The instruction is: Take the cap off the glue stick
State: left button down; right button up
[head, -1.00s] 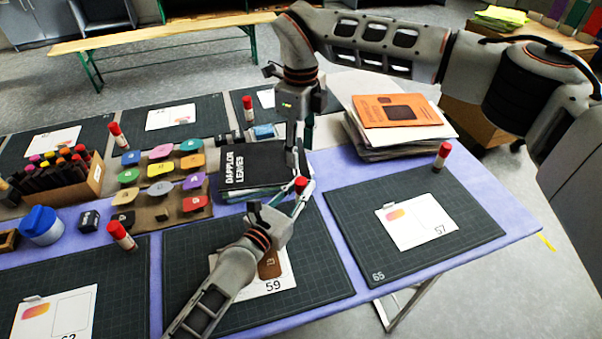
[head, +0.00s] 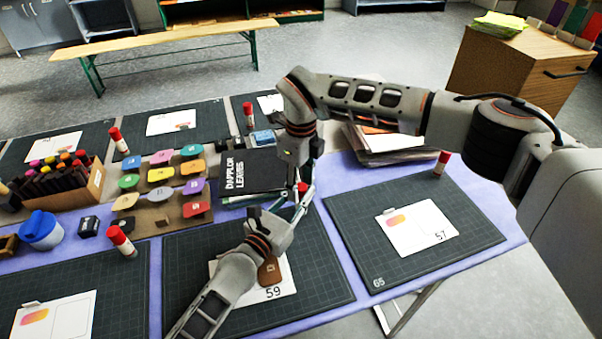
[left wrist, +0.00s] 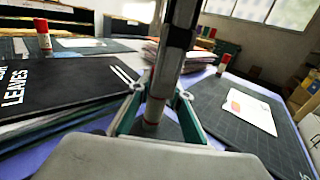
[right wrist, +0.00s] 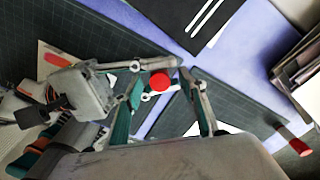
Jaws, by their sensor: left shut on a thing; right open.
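The glue stick shows its red cap (head: 302,187) in the head view, above the mat at the table's middle. My left gripper (head: 290,203) is shut on the glue stick, which stands about upright between its fingers in the left wrist view (left wrist: 153,112). My right gripper (head: 298,178) comes down from above and is open. In the right wrist view the round top of the cap (right wrist: 160,81) lies between the spread right fingers (right wrist: 165,105), apart from both as far as I can see. The lower part of the stick is mostly hidden.
A black book (head: 250,171) lies just behind the grippers, with a paper stack (head: 385,150) to the right. Other red-capped glue sticks stand about, one on the right mat (head: 441,163) and one at left (head: 121,241). The right mat (head: 350,225) is mostly clear.

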jog(key=shift+f, duration=0.25)
grip_shut()
jog(key=shift+r, duration=0.15)
dwell(0.4)
